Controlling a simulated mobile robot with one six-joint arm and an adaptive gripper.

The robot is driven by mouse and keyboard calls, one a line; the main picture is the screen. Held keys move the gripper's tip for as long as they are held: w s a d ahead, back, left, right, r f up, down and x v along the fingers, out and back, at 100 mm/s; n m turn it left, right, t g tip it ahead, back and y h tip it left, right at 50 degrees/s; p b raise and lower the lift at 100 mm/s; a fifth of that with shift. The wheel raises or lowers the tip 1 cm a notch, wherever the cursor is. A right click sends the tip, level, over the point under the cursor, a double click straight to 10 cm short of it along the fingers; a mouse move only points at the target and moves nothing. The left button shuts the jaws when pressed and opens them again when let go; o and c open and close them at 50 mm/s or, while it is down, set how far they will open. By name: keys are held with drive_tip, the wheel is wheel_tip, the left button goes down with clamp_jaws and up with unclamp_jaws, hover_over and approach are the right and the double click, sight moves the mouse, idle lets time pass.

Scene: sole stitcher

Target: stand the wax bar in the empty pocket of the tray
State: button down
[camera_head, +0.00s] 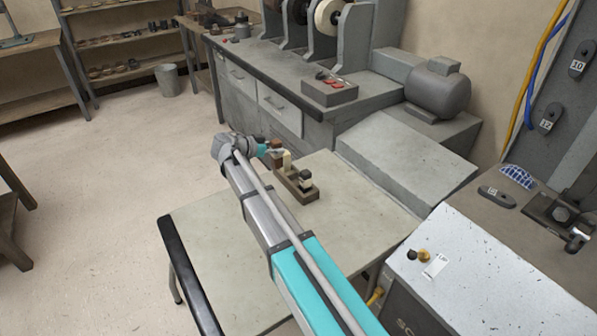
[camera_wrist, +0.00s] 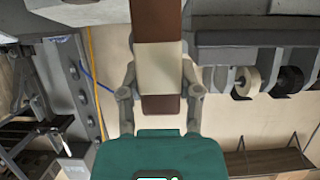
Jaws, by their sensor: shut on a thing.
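The wax bar, brown with a cream band, is gripped between the two fingers of my gripper (camera_wrist: 160,85). In the wrist view the bar (camera_wrist: 158,62) runs from the top edge down past the fingers. In the head view my gripper (camera_head: 268,150) is at the far end of the arm, with the brown bar (camera_head: 276,145) at its tip. A cream piece (camera_head: 287,160) and a dark piece with a pale band (camera_head: 305,180) stand at the tray. The empty pocket cannot be made out.
The pale table (camera_head: 200,235) is mostly clear around the tray. A grey bench (camera_head: 310,110) with polishing wheels and a box of tools (camera_head: 330,92) stands behind. A grey motor (camera_head: 439,88) is to the right. A white-topped machine (camera_head: 475,270) stands at front right.

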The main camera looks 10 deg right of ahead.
drive_tip(key=d+f+b, duration=0.5)
drive_tip(key=shift+w+d+f, duration=0.25)
drive_tip(key=shift+w+f, duration=0.1)
drive_tip(key=shift+w, duration=0.1)
drive_tip(key=shift+f, duration=0.1)
drive_tip(key=shift+d+f+b, duration=0.2)
drive_tip(key=shift+f+b, duration=0.75)
drive_tip(key=shift+b, duration=0.1)
drive_tip(key=shift+d+f+b, duration=0.2)
drive_tip(key=shift+f+b, duration=0.75)
drive_tip(key=shift+b, duration=0.05)
drive_tip(key=shift+f, duration=0.15)
drive_tip(key=shift+c, duration=1.5)
unclamp_jaws()
